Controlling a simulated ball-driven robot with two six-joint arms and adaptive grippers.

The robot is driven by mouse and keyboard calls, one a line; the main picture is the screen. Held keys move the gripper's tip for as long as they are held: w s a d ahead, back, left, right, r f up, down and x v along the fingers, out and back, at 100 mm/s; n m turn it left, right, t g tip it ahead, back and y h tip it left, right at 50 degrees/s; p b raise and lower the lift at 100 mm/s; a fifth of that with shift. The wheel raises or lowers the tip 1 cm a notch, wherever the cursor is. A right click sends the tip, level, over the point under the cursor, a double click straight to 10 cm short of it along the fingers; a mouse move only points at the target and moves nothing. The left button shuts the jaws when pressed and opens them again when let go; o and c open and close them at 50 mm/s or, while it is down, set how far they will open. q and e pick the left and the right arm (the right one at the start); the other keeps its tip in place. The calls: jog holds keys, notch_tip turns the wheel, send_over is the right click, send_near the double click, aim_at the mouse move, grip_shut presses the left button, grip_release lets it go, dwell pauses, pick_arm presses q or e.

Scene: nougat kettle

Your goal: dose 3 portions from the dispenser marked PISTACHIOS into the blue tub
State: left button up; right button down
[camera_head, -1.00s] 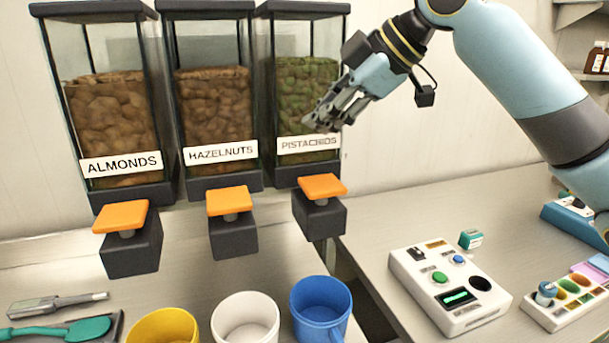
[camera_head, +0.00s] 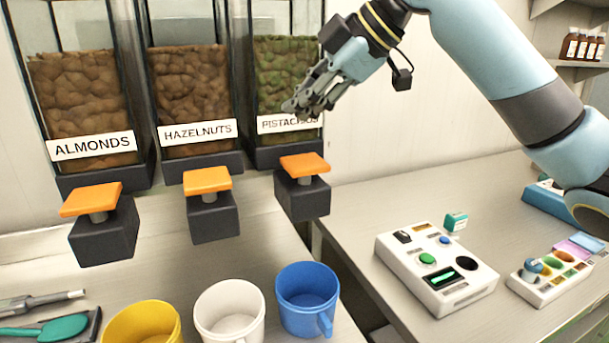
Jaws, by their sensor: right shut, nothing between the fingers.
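The dispenser marked PISTACHIOS (camera_head: 283,80) is the rightmost of three, filled with greenish nuts. Its orange push plate (camera_head: 304,164) sits raised on a dark block (camera_head: 303,200). The blue tub (camera_head: 306,299), a mug shape with a handle, stands below and in front of this block. I cannot make out its bottom. My right gripper (camera_head: 296,108) is shut and empty, in front of the PISTACHIOS label and above the orange plate, apart from the plate. It covers part of the label. My left gripper is not in view.
Dispensers marked ALMONDS (camera_head: 82,100) and HAZELNUTS (camera_head: 194,90) stand to the left. A white tub (camera_head: 229,312) and a yellow tub (camera_head: 142,325) stand left of the blue one. A white button device (camera_head: 436,268) is on the right-hand counter (camera_head: 370,207), across a gap.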

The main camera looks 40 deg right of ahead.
jog(key=b, duration=0.3)
send_over(294, 161)
jog(key=s, duration=0.1)
jog(key=f, duration=0.4)
jog(key=shift+s+d+f, duration=0.1)
jog(key=shift+d, duration=0.3)
jog(key=shift+f, duration=0.55)
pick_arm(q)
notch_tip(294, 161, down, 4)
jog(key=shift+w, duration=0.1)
pick_arm(e)
jog(key=shift+f, duration=0.1)
jog(key=shift+f, duration=0.25)
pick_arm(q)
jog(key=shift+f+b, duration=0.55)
pick_arm(e)
jog(key=shift+f, duration=1.1)
dwell(0.3)
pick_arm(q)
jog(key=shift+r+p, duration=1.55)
pick_arm(e)
jog(key=shift+r, duration=1.5)
